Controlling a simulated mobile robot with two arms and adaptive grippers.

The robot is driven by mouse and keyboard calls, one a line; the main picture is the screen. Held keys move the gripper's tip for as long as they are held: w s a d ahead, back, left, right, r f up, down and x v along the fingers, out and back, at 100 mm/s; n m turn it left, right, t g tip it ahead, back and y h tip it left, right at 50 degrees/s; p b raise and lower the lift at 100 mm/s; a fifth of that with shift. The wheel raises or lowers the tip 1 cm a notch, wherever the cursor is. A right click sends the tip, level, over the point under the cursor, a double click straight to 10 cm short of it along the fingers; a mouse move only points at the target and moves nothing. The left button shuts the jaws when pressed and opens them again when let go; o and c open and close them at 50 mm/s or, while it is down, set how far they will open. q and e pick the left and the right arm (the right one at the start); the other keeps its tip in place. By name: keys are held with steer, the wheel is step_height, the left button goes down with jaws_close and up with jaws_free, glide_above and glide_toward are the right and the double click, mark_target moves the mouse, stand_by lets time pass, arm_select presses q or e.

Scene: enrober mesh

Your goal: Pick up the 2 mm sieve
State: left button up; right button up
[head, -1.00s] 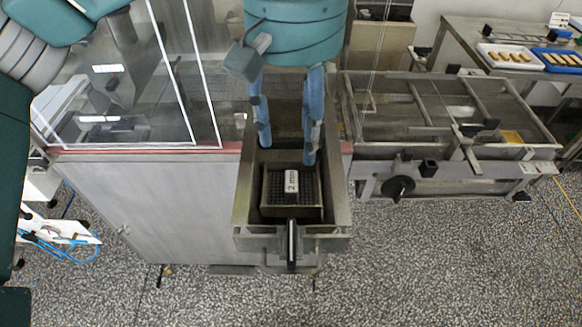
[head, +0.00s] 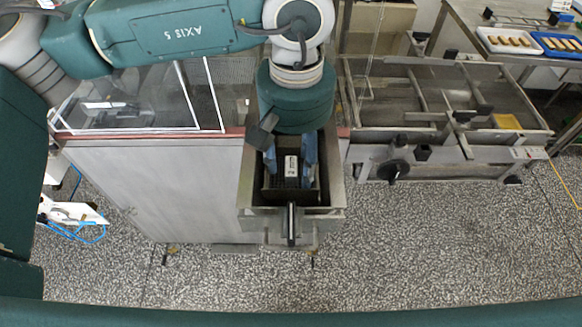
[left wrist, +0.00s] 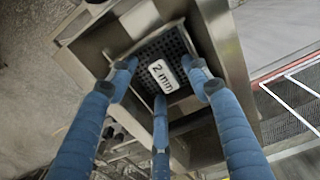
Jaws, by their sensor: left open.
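The 2 mm sieve (head: 277,197) is a box with dark mesh and a white label reading "2 mm". It sits inside an open metal drawer (head: 327,211) at the centre of the head view. In the left wrist view the sieve (left wrist: 152,50) shows its mesh, its label and part of its rim. My left gripper (head: 290,172) points down over the sieve with its blue fingers spread on both sides of the label. The fingers are open and empty in the left wrist view (left wrist: 160,82). I cannot tell whether they touch the sieve. My right gripper is not in view.
The drawer's walls surround the sieve closely, with a dark handle (head: 291,224) at its front. A grey cabinet (head: 160,190) stands to the left. A metal frame machine (head: 440,140) stands to the right. The speckled floor in front is clear.

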arm_select(q)
jaws_close()
